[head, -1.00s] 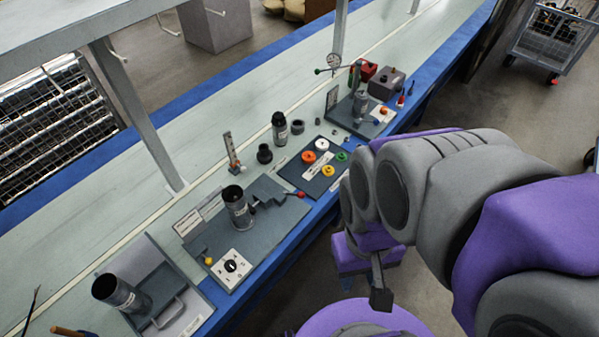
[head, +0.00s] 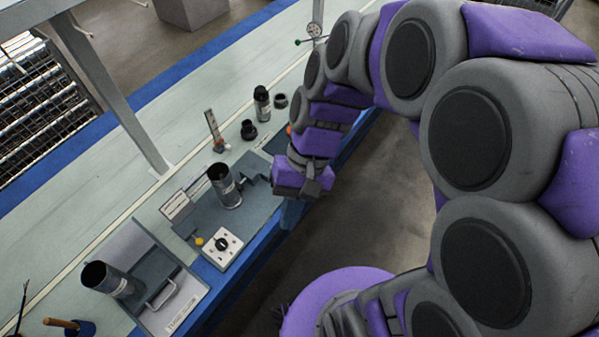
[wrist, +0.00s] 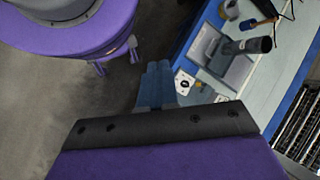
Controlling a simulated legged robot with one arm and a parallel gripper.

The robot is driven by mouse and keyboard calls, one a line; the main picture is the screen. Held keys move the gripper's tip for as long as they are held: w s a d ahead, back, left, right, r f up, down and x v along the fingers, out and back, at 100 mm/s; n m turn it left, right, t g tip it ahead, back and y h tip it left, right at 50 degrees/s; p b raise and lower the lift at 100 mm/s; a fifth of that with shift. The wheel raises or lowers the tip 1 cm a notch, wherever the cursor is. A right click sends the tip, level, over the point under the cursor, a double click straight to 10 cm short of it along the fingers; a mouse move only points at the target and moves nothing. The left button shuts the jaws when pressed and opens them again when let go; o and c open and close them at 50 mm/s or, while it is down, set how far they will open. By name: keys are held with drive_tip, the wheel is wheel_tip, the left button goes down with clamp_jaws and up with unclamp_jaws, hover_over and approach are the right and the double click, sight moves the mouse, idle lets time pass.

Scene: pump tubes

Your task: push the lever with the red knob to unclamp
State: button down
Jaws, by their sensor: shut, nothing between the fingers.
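The clamp fixture is a grey-blue plate (head: 250,213) with a dark upright tube (head: 224,187) standing on it and a grey clamp block (head: 256,166) beside the tube. My gripper (head: 312,190) is over the front edge of the bench, to the right of the tube. In the wrist view its fingers (wrist: 157,68) are together and empty. Contact with the lever cannot be seen.
A white switch panel (head: 222,248) and a yellow knob (head: 199,241) are on the fixture's near end. A tray (head: 180,305) with a tilted dark tube (head: 104,278) lies at lower left. Black bottles (head: 261,102) stand behind. My arm covers the right part of the bench.

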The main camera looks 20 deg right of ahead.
drive_tip(key=w+a+f+m+g+y+b, duration=0.15)
drive_tip(key=w+a+y, duration=0.25)
drive_tip(key=w, duration=0.4)
drive_tip(key=w+d+f+m+t+y+b, duration=0.15)
drive_tip(key=w+f+m+y, duration=0.25)
drive_tip(key=w+f, duration=0.45)
drive_tip(key=w+d+f+m+t+y+b, duration=0.1)
drive_tip(key=w+d+f+m+t+y, duration=0.25)
drive_tip(key=w, duration=0.75)
drive_tip(key=d+f+m+t+b, duration=0.1)
drive_tip(key=d+f+m+t, duration=0.2)
drive_tip(key=d+f, duration=0.4)
drive_tip(key=w+d+f+m+t+b, duration=0.1)
drive_tip(key=d+f+m+t, duration=0.3)
drive_tip(key=f, duration=1.1)
drive_tip(key=d+f+m+t+h+b, duration=0.1)
drive_tip(key=d+f+m+t, duration=0.2)
drive_tip(key=d+f, duration=0.8)
drive_tip(key=shift+w+f+m, duration=0.3)
drive_tip(key=shift+w+m, duration=0.05)
drive_tip(key=shift+m, duration=0.15)
drive_tip(key=shift+t, duration=0.25)
